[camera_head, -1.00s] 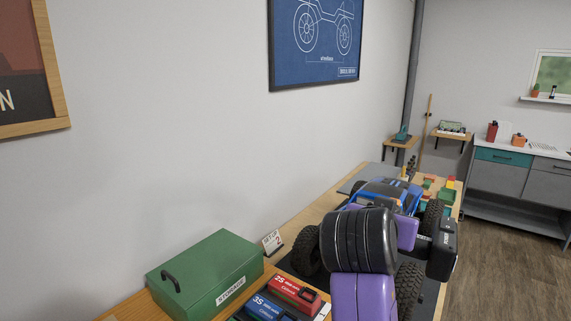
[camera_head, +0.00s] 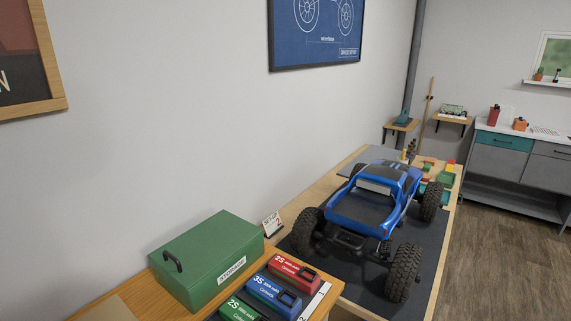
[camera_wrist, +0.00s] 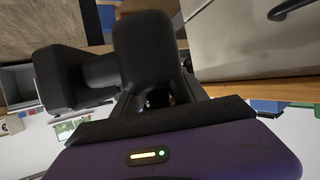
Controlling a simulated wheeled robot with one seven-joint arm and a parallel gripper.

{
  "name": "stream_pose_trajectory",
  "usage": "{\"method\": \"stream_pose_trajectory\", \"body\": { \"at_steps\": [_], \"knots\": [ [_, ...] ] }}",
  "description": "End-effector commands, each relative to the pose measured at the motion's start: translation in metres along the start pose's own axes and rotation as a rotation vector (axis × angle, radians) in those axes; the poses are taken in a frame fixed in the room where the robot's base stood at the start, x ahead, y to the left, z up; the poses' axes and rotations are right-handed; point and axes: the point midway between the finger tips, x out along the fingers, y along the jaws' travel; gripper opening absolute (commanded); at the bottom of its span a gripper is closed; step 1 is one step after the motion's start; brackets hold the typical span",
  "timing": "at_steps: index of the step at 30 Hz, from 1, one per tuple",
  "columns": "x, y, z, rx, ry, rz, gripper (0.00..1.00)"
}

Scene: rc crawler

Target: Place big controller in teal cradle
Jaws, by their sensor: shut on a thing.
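In the wrist view a dark, bulky controller (camera_wrist: 150,50) with a wheel-like rounded part on its left fills the space in front of my gripper (camera_wrist: 158,100). My gripper is shut on it; its fingertips are mostly hidden behind the controller. The head view shows neither my gripper nor the controller. A small teal item (camera_head: 402,120) sits on a little wooden wall shelf at the back. It is too small to tell whether it is the teal cradle.
A blue crawler truck (camera_head: 375,205) stands on a dark mat on the bench. A green storage box (camera_head: 205,260) and red, blue and green battery packs (camera_head: 272,288) are at the near end. Coloured trays (camera_head: 440,178) lie at the far end. Wooden floor at right is clear.

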Motion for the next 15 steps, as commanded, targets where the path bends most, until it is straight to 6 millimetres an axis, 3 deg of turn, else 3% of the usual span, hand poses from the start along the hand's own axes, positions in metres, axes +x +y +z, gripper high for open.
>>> {"method": "stream_pose_trajectory", "body": {
  "at_steps": [1, 6, 10, 15],
  "knots": [
    [-0.009, 0.004, 0.022, -0.012, -0.006, -0.017, 0.0],
    [-0.035, 0.013, 0.07, -0.031, -0.004, -0.065, 0.0],
    [-0.05, 0.019, 0.091, -0.036, 0.0, -0.085, 0.0],
    [-0.058, 0.02, 0.101, -0.041, 0.004, -0.099, 0.0]
  ]
}}
